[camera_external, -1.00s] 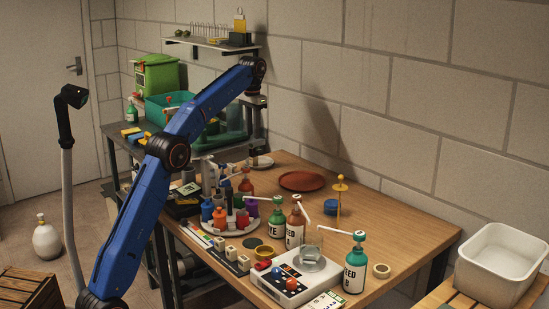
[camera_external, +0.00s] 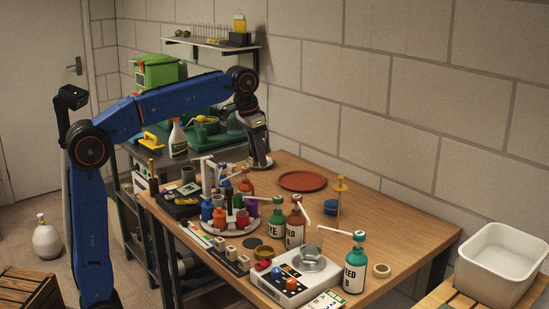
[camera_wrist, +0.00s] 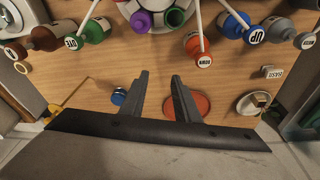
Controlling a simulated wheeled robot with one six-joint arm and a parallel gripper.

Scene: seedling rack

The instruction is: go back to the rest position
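My gripper (camera_external: 259,158) hangs below my bent wrist, over the back left of the wooden table, in the external view. Its tips there overlap a small pale saucer in the picture, and I cannot tell the height between them. In the wrist view my gripper (camera_wrist: 161,75) shows two dark fingers apart, with bare table seen between them and nothing held. A red-brown plate (camera_wrist: 200,104) lies partly behind the right finger, and a blue object (camera_wrist: 118,97) is left of the left finger. The plate (camera_external: 302,181) is right of my gripper in the external view.
A carousel of coloured bottles (camera_external: 231,225), a brown bottle (camera_external: 295,229), a green bottle (camera_external: 355,270) and a white scale (camera_external: 291,285) crowd the table's front. A wall shelf (camera_external: 205,44) is above my forearm. A yellow post (camera_external: 339,203) stands right of the plate.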

